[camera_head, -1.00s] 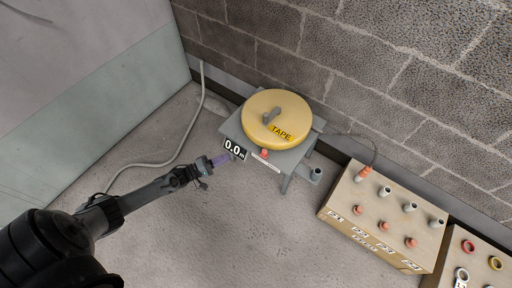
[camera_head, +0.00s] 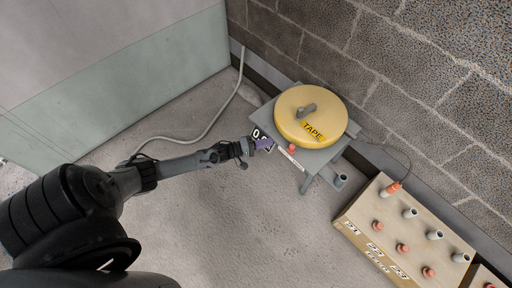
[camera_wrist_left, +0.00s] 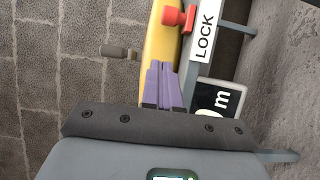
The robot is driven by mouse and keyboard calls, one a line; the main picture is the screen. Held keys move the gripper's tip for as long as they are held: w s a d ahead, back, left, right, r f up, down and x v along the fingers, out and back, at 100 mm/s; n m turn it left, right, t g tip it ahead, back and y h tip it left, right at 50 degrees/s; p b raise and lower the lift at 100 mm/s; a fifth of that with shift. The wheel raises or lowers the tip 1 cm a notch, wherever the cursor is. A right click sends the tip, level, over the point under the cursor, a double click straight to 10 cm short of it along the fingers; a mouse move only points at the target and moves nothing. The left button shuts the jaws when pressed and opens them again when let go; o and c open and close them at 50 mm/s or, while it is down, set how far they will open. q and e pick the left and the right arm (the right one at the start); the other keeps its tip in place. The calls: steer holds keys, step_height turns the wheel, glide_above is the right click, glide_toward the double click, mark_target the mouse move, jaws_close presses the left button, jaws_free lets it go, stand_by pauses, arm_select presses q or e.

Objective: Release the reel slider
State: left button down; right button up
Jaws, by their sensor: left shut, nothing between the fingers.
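The yellow tape reel (camera_head: 318,109) lies on a grey stand (camera_head: 262,112) by the block wall, with a grey crank handle (camera_head: 306,110) on top. The red slider knob (camera_head: 292,149) is on the stand's front edge. In the left wrist view the red knob (camera_wrist_left: 174,17) sits beside the white LOCK label (camera_wrist_left: 204,36). My left gripper (camera_head: 268,144) is shut and empty, just left of the knob and apart from it, partly covering the number display. Its purple fingers (camera_wrist_left: 162,84) point toward the knob in the wrist view. My right gripper is not in view.
A wooden box (camera_head: 400,238) with several grey and orange-red plugs stands at the lower right. A cable (camera_head: 407,165) runs from it toward the stand. A pale hose (camera_head: 213,122) lies on the floor at the left. The floor in front is clear.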

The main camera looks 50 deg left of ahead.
mark_target(292, 149)
arm_select(q)
steer(key=w+d+b, duration=0.2)
steer(key=w+d, duration=0.2)
steer(key=shift+d, duration=0.4)
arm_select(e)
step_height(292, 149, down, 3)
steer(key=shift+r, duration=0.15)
